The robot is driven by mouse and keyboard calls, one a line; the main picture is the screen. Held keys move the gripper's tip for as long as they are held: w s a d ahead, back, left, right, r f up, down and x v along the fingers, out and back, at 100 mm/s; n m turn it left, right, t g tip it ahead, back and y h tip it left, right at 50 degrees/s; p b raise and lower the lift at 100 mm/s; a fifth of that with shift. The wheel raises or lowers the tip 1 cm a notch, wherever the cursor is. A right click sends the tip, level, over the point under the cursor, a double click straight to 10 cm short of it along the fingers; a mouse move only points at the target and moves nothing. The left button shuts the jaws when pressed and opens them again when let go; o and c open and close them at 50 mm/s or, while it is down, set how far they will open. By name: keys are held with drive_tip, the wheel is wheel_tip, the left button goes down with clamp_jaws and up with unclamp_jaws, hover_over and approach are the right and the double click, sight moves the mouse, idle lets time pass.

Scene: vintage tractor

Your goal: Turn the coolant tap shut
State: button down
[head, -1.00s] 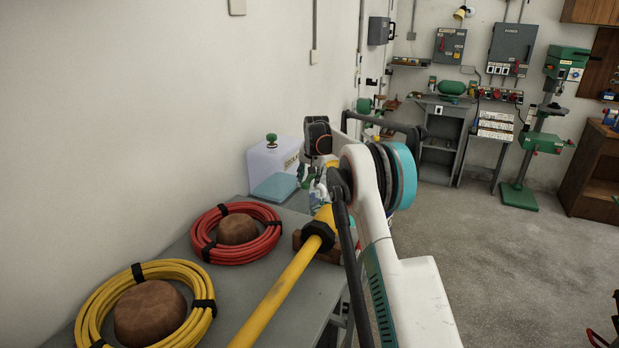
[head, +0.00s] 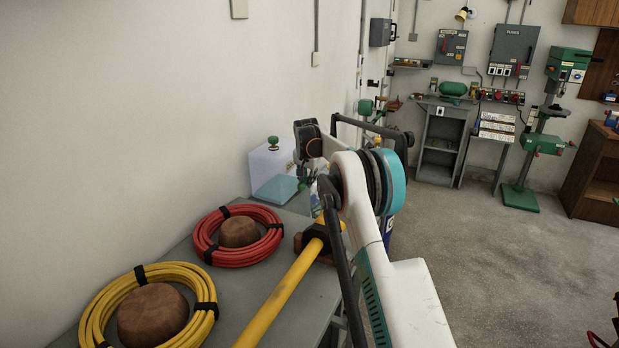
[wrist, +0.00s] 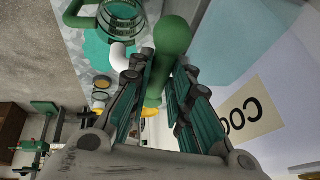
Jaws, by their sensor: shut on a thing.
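The coolant tank (head: 272,160) is a pale box against the wall in the head view, with a green knob on top and a light blue part in front. Its label (wrist: 250,110), partly readable as "COO", shows at right in the wrist view. A green tap handle (wrist: 172,36) with a rounded end stands between my fingers in the wrist view. My gripper (wrist: 164,66) is shut on it, with the rounded end beyond the fingertips. In the head view my gripper is small and partly hidden by my arm, in front of the tank. The tap's body is mostly hidden.
A grey bench (head: 245,290) carries a red hose coil (head: 238,257), a yellow hose coil (head: 90,320) and a yellow-handled hammer (head: 285,290). A green-handled clear jug (wrist: 122,12) shows close to the tap in the wrist view. The floor at right is open.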

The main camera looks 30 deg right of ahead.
idle(0.3)
drive_tip(key=c, duration=1.5)
unclamp_jaws()
drive_tip(key=shift+o, duration=0.2)
drive_tip(key=v, duration=1.2)
drive_tip(key=shift+a, duration=0.15)
